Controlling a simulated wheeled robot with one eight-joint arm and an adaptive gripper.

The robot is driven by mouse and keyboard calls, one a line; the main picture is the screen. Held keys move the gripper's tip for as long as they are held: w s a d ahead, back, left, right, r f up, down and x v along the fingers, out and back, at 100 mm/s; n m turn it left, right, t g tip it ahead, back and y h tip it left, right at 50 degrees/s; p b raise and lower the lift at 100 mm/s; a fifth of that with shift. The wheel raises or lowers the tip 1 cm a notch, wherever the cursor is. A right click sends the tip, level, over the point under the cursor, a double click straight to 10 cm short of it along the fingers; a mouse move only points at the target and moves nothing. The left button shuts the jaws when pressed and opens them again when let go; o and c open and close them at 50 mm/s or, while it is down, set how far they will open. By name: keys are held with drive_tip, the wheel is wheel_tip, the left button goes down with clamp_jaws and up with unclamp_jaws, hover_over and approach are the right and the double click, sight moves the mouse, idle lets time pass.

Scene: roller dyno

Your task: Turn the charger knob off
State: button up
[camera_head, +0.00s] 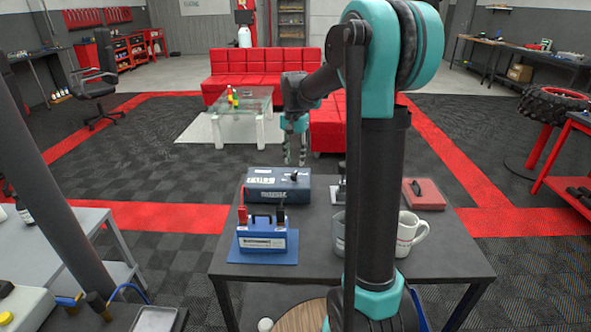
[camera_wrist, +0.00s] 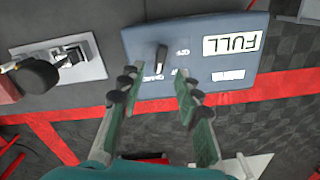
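The charger is a blue-grey box (camera_head: 262,190) at the back of the dark table, left of centre. In the wrist view the charger's face (camera_wrist: 200,85) shows a display (camera_wrist: 232,44) reading FULL, upside down. Its dark knob (camera_wrist: 161,58) is an upright lever shape, with small OFF and CHARGE labels close by; which one it points at is not clear. In the head view the knob (camera_head: 296,175) is small on the charger's right part. My gripper (camera_wrist: 158,82) is open and empty, its fingers over the charger on either side of the knob. It also shows above the charger in the head view (camera_head: 294,163).
A blue battery (camera_head: 262,243) with red and black posts stands on a blue mat in front of the charger. A metal device (camera_head: 338,190) is right of the charger.

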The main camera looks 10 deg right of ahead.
sight(295, 173)
drive_tip(key=shift+f, duration=2.65)
drive_tip(key=shift+c, duration=0.4)
clamp_jaws()
